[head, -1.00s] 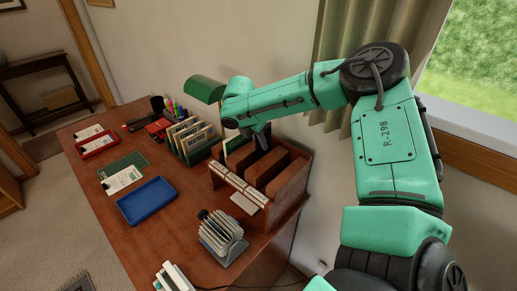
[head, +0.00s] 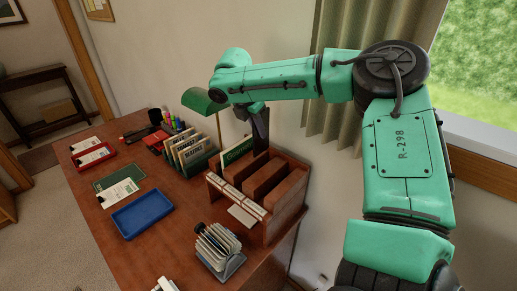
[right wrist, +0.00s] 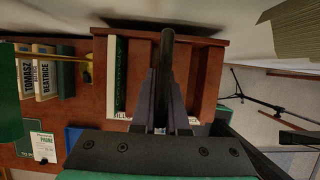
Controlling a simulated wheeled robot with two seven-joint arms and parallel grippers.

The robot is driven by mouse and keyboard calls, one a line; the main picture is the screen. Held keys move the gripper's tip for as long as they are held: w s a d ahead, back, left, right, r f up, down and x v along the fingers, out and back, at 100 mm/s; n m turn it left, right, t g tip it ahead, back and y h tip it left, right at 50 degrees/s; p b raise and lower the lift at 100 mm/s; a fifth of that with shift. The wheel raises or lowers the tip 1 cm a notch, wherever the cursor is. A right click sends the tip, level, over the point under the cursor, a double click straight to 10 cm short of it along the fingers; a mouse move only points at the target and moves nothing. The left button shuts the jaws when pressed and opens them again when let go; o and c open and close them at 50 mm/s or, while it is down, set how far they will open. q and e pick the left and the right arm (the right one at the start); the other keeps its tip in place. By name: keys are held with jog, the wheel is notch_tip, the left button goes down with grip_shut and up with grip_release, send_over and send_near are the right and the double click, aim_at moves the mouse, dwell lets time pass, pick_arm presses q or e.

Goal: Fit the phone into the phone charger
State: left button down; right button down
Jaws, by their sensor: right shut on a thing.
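My right gripper (head: 261,125) is over the back of the wooden organizer (head: 288,222), beside a green folder (head: 236,151). In the right wrist view, its two fingers (right wrist: 166,85) are shut on a slim dark thing (right wrist: 167,48), seen edge-on. I cannot tell whether this is the phone. The thing stands out past the fingertips, over the organizer's slots, and the fingers hide part of it. I cannot make out a phone charger for certain. My left gripper is not in view.
A green desk lamp (head: 204,100) stands behind the desk items. A file rack (head: 193,152), a blue tray (head: 143,221), a red tray (head: 95,156) and a card file (head: 219,250) stand on the desk. The wall is close behind the organizer.

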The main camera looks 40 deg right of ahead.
notch_tip(320, 180, up, 11)
jog(key=shift+r, duration=0.1)
jog(key=shift+p, duration=0.3)
